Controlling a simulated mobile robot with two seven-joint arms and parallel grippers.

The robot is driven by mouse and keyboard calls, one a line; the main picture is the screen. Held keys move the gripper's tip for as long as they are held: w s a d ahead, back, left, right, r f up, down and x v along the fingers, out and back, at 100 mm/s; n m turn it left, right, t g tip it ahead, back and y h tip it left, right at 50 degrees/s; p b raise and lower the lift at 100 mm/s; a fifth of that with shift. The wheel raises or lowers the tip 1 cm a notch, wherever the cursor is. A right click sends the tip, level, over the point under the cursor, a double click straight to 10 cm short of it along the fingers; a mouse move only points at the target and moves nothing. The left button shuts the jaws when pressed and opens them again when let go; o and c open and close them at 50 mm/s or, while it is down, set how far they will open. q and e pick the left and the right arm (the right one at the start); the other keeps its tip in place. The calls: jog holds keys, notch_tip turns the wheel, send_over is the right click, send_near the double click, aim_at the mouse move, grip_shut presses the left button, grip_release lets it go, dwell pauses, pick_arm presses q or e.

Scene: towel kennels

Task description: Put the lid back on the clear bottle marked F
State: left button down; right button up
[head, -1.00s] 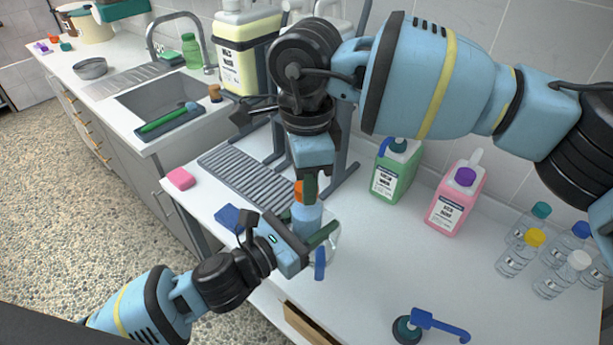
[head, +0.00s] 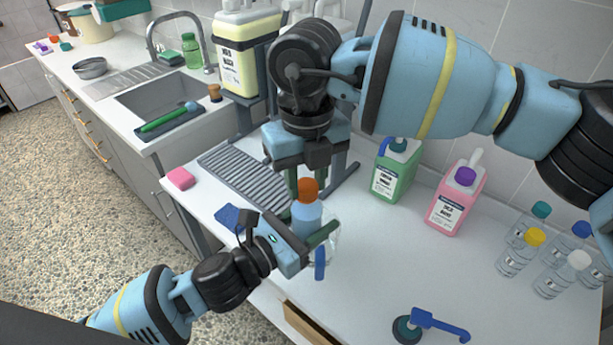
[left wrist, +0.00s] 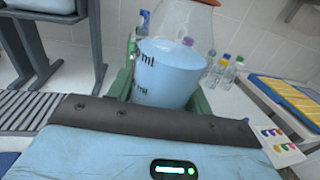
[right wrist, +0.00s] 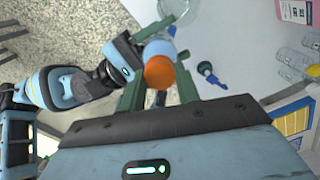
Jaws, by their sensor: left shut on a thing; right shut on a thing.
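The clear bottle (head: 306,222), partly filled with blue liquid, stands upright between the fingers of my left gripper (head: 303,243). It also shows in the left wrist view (left wrist: 165,75), with dark "ml" marks; no letter F can be read. The orange lid (head: 307,189) sits at the top of the bottle. My right gripper (head: 306,182) comes from above and is shut on the lid. In the right wrist view the lid (right wrist: 159,72) lies between its two green fingers. I cannot tell how tightly the lid is seated.
A clear jug (head: 331,240) with a blue handle is close beside the bottle. A drain rack (head: 245,178) and blue cloth (head: 229,216) are at left. Green (head: 395,172) and pink (head: 455,200) jugs and several small bottles stand at right.

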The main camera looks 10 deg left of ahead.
jog(key=o, duration=1.1)
jog(key=shift+c, duration=0.2)
jog(key=shift+r, duration=0.15)
jog(key=shift+r, duration=2.15)
jog(key=shift+c, duration=0.3)
jog(key=n, duration=0.2)
jog(key=r+n, duration=0.1)
jog(key=n, duration=0.6)
jog(key=shift+r+n, duration=0.3)
jog(key=shift+r, duration=0.1)
jog(key=n, duration=0.4)
jog(key=shift+r, duration=0.4)
jog(key=n, duration=0.2)
jog(key=r+n, duration=0.1)
jog(key=n, duration=0.2)
